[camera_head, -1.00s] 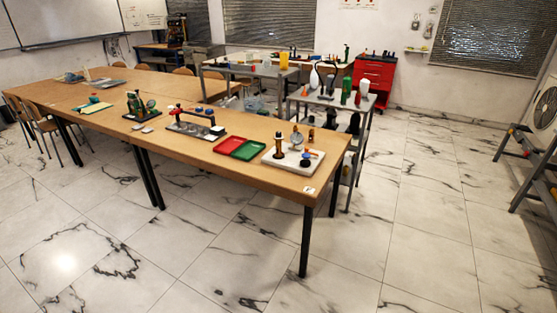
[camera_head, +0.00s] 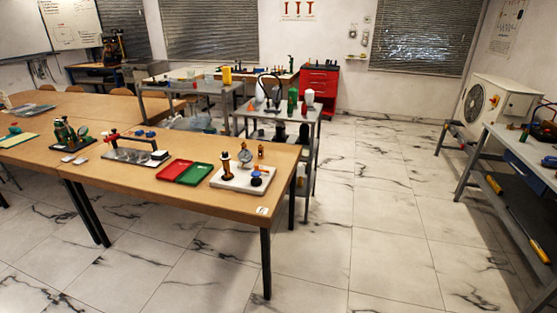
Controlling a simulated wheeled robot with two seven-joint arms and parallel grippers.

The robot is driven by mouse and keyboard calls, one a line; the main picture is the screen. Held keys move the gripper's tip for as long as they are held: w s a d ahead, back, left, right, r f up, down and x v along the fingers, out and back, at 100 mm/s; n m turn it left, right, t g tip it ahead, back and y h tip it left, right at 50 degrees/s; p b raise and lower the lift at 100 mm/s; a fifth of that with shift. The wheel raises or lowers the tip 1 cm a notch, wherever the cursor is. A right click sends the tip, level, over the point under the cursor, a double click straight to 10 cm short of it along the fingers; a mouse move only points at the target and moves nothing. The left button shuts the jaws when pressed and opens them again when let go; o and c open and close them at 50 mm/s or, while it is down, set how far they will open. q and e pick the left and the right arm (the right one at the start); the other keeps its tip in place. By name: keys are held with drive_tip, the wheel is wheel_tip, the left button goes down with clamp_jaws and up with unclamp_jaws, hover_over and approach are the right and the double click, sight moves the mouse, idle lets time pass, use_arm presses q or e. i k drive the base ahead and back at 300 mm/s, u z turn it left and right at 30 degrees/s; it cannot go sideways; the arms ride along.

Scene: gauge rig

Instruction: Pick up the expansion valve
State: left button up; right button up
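I cannot tell for certain which item is the expansion valve; the parts are small from here. A white board (camera_head: 231,183) lies near the right end of the long wooden table. On it stand a dark and orange upright part (camera_head: 226,166), a round gauge (camera_head: 245,157) and a blue-topped part (camera_head: 256,178). A small brass-coloured fitting (camera_head: 260,151) stands just behind the board. Neither of my grippers is in view.
A red tray (camera_head: 173,171) and a green tray (camera_head: 194,174) lie left of the board on the wooden table (camera_head: 130,190). A grey cart (camera_head: 277,113) stands behind it. A workbench (camera_head: 522,150) is at right. The marble floor between is clear.

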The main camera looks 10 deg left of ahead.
sight(225, 162)
drive_tip(key=z, duration=0.6)
drive_tip(key=i, duration=1.5)
drive_tip(key=u, duration=0.5)
